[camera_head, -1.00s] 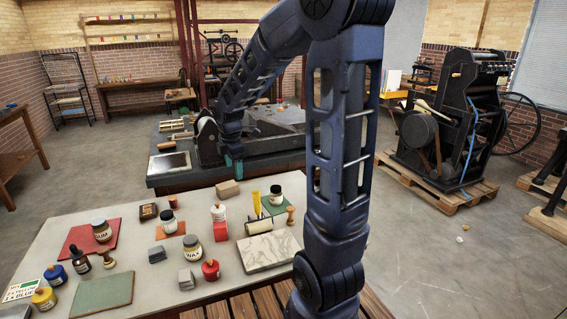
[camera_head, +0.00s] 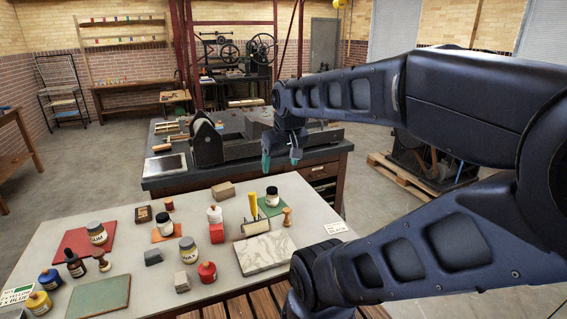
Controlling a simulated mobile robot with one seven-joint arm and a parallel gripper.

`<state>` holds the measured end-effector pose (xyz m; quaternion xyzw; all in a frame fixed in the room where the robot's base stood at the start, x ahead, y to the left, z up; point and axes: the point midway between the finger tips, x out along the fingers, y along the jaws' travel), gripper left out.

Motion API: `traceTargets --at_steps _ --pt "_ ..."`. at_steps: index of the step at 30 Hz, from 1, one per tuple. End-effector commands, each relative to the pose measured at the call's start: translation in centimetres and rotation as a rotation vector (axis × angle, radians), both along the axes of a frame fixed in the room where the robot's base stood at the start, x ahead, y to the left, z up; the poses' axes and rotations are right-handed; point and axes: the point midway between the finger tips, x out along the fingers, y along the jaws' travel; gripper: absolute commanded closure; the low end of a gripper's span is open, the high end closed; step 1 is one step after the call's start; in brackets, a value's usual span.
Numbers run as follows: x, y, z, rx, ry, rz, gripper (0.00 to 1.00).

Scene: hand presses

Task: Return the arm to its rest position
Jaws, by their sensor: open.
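My arm, dark blue, enters from the right, bends at an elbow at the right edge and reaches back leftward. My gripper (camera_head: 281,163) points down with its teal-tipped fingers apart and nothing between them. In the picture it lies over the near right part of the press bench, above the far edge of the light table (camera_head: 140,236). It appears clear of the bottles and tools on that table.
A marble slab (camera_head: 264,253), a roller (camera_head: 256,226), a dark-lidded jar (camera_head: 272,197) and a wooden-handled stamp (camera_head: 287,216) are on the table's right side. Several bottles and mats fill its left. The press bench (camera_head: 170,181) stands behind.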

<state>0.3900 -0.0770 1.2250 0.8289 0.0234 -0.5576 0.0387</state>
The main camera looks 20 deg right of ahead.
Motion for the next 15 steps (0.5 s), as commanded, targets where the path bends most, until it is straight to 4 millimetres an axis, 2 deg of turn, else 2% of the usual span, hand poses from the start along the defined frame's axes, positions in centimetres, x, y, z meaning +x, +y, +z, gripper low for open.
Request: traceTargets --at_steps 4,15 --pt "-1.02 -0.29 -0.03 0.033 -0.013 -0.072 0.29" --pt "-1.11 -0.30 -0.02 0.038 -0.014 -0.083 0.29"
